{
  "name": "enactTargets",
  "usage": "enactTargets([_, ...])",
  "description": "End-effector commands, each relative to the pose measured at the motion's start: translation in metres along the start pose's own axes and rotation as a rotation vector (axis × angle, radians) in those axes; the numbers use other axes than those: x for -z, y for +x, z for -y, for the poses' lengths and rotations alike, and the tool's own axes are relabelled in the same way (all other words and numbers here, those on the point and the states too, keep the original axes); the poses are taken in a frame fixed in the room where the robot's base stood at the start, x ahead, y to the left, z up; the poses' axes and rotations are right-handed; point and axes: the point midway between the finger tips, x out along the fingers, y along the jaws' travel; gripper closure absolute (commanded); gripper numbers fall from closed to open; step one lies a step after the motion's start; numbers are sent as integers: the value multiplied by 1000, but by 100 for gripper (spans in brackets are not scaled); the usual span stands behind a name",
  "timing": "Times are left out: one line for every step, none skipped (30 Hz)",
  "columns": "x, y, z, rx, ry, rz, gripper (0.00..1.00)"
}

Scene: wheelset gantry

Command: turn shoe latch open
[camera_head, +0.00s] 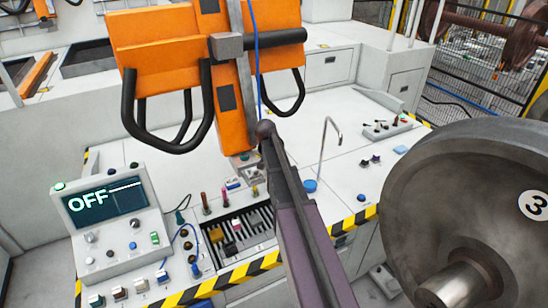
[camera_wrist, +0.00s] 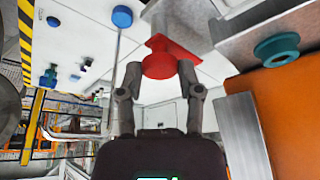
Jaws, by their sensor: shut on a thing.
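In the wrist view, my gripper (camera_wrist: 160,70) has its two grey fingers closed on the sides of a red knob-like piece (camera_wrist: 160,64), which I take for the shoe latch. The red piece has a rounded end towards me and a flared part behind, beside a grey metal bracket (camera_wrist: 195,22). Its exact turn angle is hard to tell. In the head view I cannot make out the gripper or the red piece; a large orange unit (camera_head: 160,45) with black loop handles covers much of the middle.
A teal knob (camera_wrist: 277,49) and orange panel (camera_wrist: 285,120) lie right of the fingers. In the head view, a console screen (camera_head: 103,202) reads OFF at left. A large steel wheel (camera_head: 425,200) marked 3 fills the right. Black-yellow tape (camera_head: 240,270) edges the white bench (camera_head: 350,125).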

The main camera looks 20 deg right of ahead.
Motion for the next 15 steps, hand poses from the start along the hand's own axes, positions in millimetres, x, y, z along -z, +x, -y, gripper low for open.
enactTargets([0,1,0,-6,12,2,100])
enactTargets([0,1,0,-9,20,2,100])
enactTargets([0,1,0,-12,28,3,100])
enactTargets([0,1,0,-13,32,3,100])
enactTargets([0,1,0,-15,36,3,100])
enactTargets([0,1,0,-16,40,3,100])
enactTargets([0,1,0,-17,42,3,100])
enactTargets([0,1,0,-18,44,3,100])
enactTargets([0,1,0,-18,45,3,100])
enactTargets([0,1,0,-19,46,2,100])
enactTargets([0,1,0,-19,46,2,100])
enactTargets([0,1,0,-19,46,2,100])
enactTargets([0,1,0,-19,45,2,100])
enactTargets([0,1,0,-18,45,2,100])
enactTargets([0,1,0,-18,45,2,100])
